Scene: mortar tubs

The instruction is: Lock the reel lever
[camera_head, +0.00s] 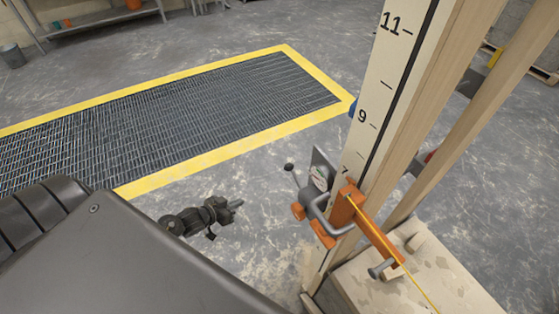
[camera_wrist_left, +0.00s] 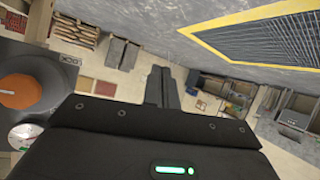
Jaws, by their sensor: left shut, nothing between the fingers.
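There, an orange knob (camera_wrist_left: 22,91) and a round gauge (camera_wrist_left: 22,135) show at the left edge, close to the camera. My right gripper is out of view.
The tall post with a numbered scale (camera_head: 375,90) rises right of the gripper from a pale, stained block (camera_head: 445,275). A yellow-edged floor grating (camera_head: 200,115) lies behind. The floor between gripper and post is clear.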

